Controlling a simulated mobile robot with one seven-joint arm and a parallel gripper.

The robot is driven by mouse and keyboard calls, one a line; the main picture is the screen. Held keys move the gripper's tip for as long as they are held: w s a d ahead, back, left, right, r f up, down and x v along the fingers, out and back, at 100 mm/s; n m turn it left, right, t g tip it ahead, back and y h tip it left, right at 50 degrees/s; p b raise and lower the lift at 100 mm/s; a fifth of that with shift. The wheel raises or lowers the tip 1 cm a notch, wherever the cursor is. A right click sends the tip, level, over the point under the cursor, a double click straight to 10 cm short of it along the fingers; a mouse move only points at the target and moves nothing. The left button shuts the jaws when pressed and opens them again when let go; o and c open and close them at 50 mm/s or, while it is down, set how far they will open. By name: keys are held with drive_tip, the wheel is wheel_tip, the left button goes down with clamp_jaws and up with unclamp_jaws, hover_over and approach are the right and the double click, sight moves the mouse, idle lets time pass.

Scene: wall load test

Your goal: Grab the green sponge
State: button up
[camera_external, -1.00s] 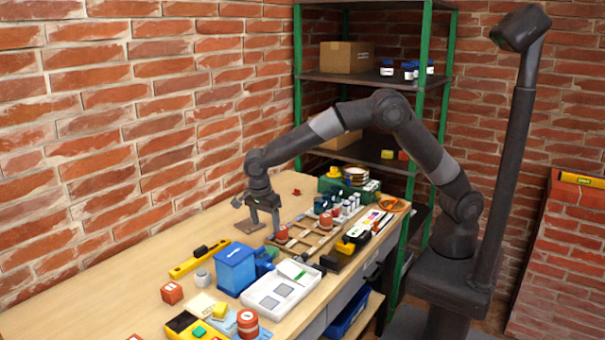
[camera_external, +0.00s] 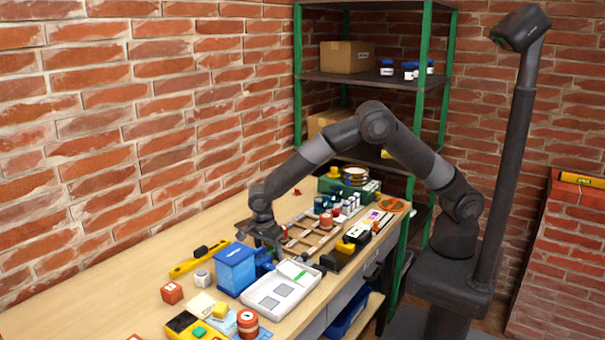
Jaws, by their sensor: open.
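A thin green piece (camera_external: 300,275) also shows on the white tray. My gripper (camera_external: 262,238) is open and empty. It is low over the bench behind the blue box, well beyond the green block. Its fingertips are partly hard to make out against the items around them.
A blue box (camera_external: 235,268) and a white tray (camera_external: 280,290) stand between my gripper and the bench's near end.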

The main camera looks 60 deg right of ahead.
drive_tip(key=c, duration=1)
drive_tip(key=shift+r, duration=0.15)
drive_tip(key=shift+c, duration=0.2)
